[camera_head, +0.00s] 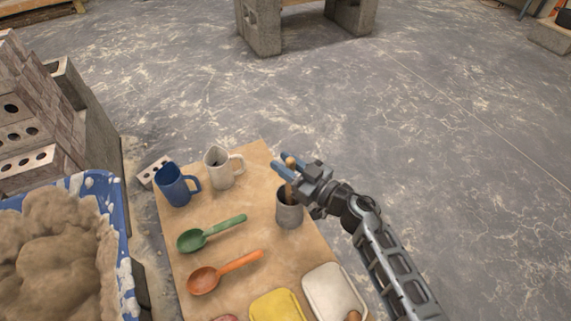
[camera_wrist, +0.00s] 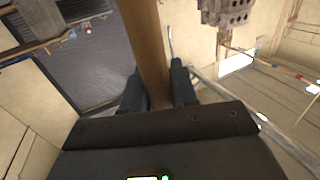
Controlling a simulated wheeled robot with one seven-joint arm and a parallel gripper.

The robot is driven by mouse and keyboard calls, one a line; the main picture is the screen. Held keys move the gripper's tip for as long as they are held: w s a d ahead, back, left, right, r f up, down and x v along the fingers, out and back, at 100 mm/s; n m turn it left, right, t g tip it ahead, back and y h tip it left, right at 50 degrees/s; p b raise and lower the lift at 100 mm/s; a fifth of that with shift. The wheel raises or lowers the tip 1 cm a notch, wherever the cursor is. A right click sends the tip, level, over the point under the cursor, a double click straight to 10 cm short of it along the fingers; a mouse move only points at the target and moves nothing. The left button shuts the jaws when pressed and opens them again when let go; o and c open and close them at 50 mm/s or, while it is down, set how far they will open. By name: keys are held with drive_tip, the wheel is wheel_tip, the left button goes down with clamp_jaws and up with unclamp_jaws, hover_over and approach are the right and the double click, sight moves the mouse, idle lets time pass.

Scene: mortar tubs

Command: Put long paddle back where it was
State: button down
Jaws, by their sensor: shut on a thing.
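The long paddle shows as a brown wooden shaft (camera_wrist: 146,45) between my two fingers in the wrist view. In the head view its top end (camera_head: 291,168) shows at my gripper (camera_head: 282,169), which is shut on it. The paddle runs down into a grey cylindrical pot (camera_head: 289,210) standing on the board. Its lower end is hidden by the pot wall, so I cannot tell whether it touches the bottom. In the wrist view my gripper (camera_wrist: 158,95) has one finger on each side of the shaft.
The tan board (camera_head: 225,265) also holds a blue mug (camera_head: 173,186), a cream jug (camera_head: 219,169), a green spoon (camera_head: 205,237), an orange spoon (camera_head: 220,275), a yellow tub (camera_head: 276,305) and a white tub (camera_head: 334,290). A blue mortar tub (camera_head: 120,240) stands left. Open floor lies behind.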

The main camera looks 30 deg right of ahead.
drive_tip(key=c, duration=0.9)
unclamp_jaws()
drive_tip(key=shift+f, duration=0.1)
drive_tip(key=shift+r, duration=0.2)
drive_tip(key=p+v, duration=0.2)
drive_tip(key=v, duration=1)
drive_tip(key=shift+f, duration=0.1)
drive_tip(key=shift+s, duration=0.1)
drive_tip(key=s+a+r+m+h, duration=0.1)
drive_tip(key=s+r, duration=0.4)
drive_tip(key=s, duration=0.5)
drive_tip(key=s+a+r+m+g+h, duration=0.1)
drive_tip(key=s+r+m+h, duration=0.1)
drive_tip(key=s+r, duration=0.4)
drive_tip(key=s+a+r+m+h, duration=0.1)
drive_tip(key=s+r, duration=0.4)
drive_tip(key=s, duration=0.9)
drive_tip(key=shift+s+a+r+m+g+h, duration=0.15)
drive_tip(key=shift+a+g+h, duration=0.1)
drive_tip(key=shift+h, duration=0.45)
drive_tip(key=shift+s+a+r+m+g+h, duration=0.15)
drive_tip(key=shift+s+a+h, duration=0.1)
drive_tip(key=shift+h, duration=0.45)
